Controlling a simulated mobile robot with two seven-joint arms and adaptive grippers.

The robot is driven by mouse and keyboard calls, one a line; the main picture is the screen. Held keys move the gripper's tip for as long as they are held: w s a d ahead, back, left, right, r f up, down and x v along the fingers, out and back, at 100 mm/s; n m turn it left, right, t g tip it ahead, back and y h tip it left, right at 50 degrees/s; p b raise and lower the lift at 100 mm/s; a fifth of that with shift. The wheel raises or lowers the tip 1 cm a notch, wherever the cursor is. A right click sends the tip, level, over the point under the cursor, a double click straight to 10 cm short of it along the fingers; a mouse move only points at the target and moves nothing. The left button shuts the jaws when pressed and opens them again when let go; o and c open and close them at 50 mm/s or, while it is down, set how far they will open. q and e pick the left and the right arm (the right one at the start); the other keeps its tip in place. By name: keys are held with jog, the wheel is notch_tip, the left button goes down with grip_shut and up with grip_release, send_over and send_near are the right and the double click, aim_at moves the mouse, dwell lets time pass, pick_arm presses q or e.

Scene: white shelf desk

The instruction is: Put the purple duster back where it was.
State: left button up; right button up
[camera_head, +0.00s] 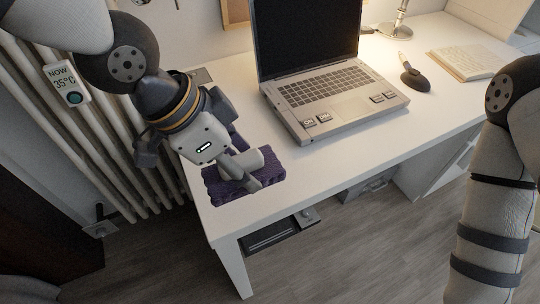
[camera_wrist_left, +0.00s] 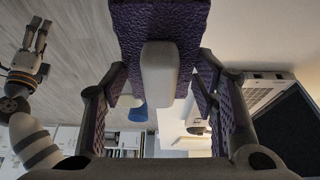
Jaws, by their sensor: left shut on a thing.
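The purple duster (camera_head: 225,192), dark purple with a ribbed surface, is at the front left corner of the white desk (camera_head: 340,160). My left gripper (camera_head: 252,166) reaches down over it and is shut on it, hiding part of its top. I cannot tell whether the duster touches the desk or is just above it. In the left wrist view the duster's purple surface (camera_wrist_left: 185,18) shows beyond the fingers. My right gripper (camera_wrist_left: 38,30) shows small at the left of that view, with its fingers apart and nothing between them.
An open laptop (camera_head: 325,90) stands right of the duster. A white radiator (camera_head: 95,150) borders the desk's left side. The desk's front strip is clear.

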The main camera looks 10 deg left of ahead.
pick_arm(q)
jog(key=shift+w+a+r, duration=0.15)
jog(key=shift+w+a, duration=0.05)
jog(key=shift+a, duration=0.2)
jog(key=shift+w+a+r, duration=0.15)
jog(key=shift+a, duration=0.2)
jog(key=w+f, duration=0.3)
jog(key=w, duration=0.1)
jog(key=w+a+f+b, duration=0.1)
jog(key=w+f, duration=0.2)
jog(key=w, duration=0.1)
jog(key=w+a+f+b, duration=0.1)
jog(key=w+f, duration=0.2)
jog(key=w, duration=0.1)
jog(key=shift+w+f, duration=0.15)
jog(key=shift+w, duration=0.05)
jog(key=f, duration=0.3)
jog(key=shift+w+f+b, duration=0.25)
jog(key=shift+f+b, duration=0.05)
jog(key=shift+b, duration=0.05)
jog(key=shift+c, duration=0.6)
pick_arm(e)
jog(key=shift+g, duration=0.8)
jog(key=s+f, duration=0.3)
jog(key=s, duration=0.1)
jog(key=shift+d+f, duration=0.1)
jog(key=shift+f, duration=0.05)
pick_arm(q)
jog(key=o, duration=1.4)
